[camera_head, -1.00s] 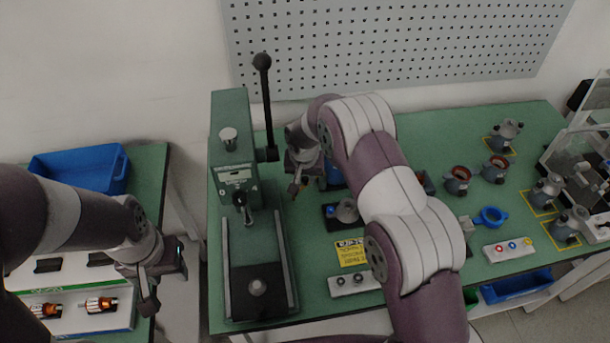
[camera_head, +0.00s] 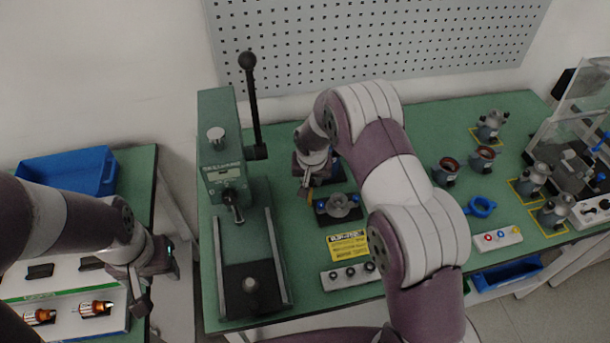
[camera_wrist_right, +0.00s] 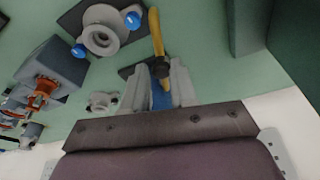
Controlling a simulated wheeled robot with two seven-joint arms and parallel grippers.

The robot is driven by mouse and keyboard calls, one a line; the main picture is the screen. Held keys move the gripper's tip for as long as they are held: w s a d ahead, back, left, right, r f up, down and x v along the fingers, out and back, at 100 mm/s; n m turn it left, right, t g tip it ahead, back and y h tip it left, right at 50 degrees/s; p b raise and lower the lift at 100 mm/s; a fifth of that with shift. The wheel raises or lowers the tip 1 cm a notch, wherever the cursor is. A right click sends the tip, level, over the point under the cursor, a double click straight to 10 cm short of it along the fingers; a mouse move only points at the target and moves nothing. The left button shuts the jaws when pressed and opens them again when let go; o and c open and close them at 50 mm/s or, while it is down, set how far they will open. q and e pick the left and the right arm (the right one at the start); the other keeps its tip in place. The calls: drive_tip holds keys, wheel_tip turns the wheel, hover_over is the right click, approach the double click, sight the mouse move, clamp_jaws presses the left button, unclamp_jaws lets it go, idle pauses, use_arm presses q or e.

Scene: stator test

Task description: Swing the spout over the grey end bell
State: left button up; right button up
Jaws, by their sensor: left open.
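The grey end bell (camera_head: 338,205) sits on a black plate with blue-tipped clamps, in the middle of the table. In the right wrist view the end bell (camera_wrist_right: 103,30) is at upper left. The spout (camera_wrist_right: 156,32) is a curved yellow tube with a dark collar, beside the end bell. My right gripper (camera_head: 308,192) is low, just left of the end bell. In the wrist view its grey fingers (camera_wrist_right: 161,82) stand either side of the dark collar and a blue part; contact is unclear. My left gripper (camera_head: 138,305) is open and empty at the left table's edge.
A green press (camera_head: 222,160) with a tall black lever stands left of my right gripper. A yellow sign (camera_head: 348,246) and a button strip (camera_head: 348,275) lie in front of the end bell. Red-topped housings (camera_head: 446,171) and a blue ring (camera_head: 481,207) stand to the right.

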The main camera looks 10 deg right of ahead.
drive_tip(key=d, duration=0.5)
drive_tip(key=shift+w+d+r+p, duration=0.1)
drive_tip(key=shift+w+d+p, duration=0.15)
drive_tip(key=shift+p, duration=0.15)
idle(0.3)
drive_tip(key=shift+o, duration=1)
drive_tip(key=shift+a+r, duration=0.1)
drive_tip(key=shift+a, duration=0.05)
